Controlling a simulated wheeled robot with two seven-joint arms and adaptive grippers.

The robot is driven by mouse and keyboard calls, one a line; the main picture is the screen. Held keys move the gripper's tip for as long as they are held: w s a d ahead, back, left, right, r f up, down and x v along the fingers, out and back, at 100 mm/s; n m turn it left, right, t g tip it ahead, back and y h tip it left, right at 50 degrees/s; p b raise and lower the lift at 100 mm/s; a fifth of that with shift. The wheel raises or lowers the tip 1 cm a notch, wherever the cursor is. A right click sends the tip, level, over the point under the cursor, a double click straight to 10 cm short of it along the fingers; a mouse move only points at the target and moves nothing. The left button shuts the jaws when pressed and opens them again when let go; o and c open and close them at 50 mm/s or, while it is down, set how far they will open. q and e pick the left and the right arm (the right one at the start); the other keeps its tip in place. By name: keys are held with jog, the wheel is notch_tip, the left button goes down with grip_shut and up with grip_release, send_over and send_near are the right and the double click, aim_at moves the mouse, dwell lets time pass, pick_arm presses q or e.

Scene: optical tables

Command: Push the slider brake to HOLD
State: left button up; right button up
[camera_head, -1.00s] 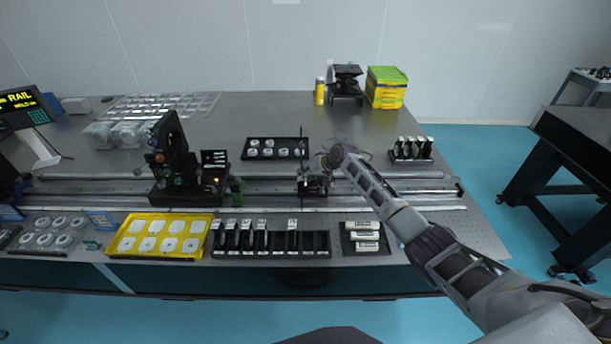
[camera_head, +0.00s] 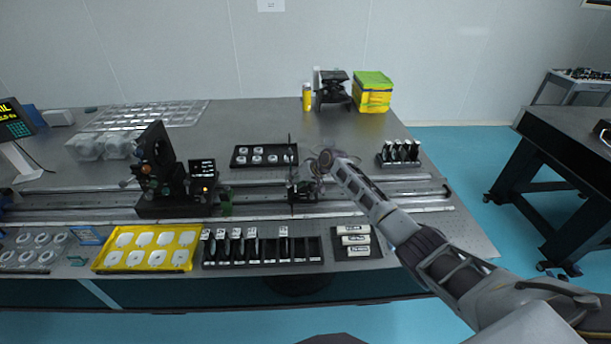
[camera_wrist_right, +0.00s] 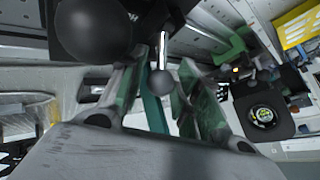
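The slider (camera_head: 303,190) is a small dark carriage with a thin upright post, standing on the long metal rail (camera_head: 400,188). My right gripper (camera_head: 318,164) is at the slider, just behind and to its right in the head view; its fingers are hard to make out there. In the right wrist view, the two greenish fingers (camera_wrist_right: 165,100) stand apart. A thin metal lever with a dark ball knob (camera_wrist_right: 161,83) shows between them, with no clear grip on it. Any HOLD marking is not readable. My left gripper is not in view.
A black optical mount (camera_head: 160,165) stands on the rail at left. A black slotted rack (camera_head: 262,251), a yellow tray (camera_head: 186,262) and a label tray (camera_head: 355,240) lie in front. A black parts tray (camera_head: 264,156) lies behind. The rail right of the slider is bare.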

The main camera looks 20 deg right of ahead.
jog(key=shift+v, duration=5.8)
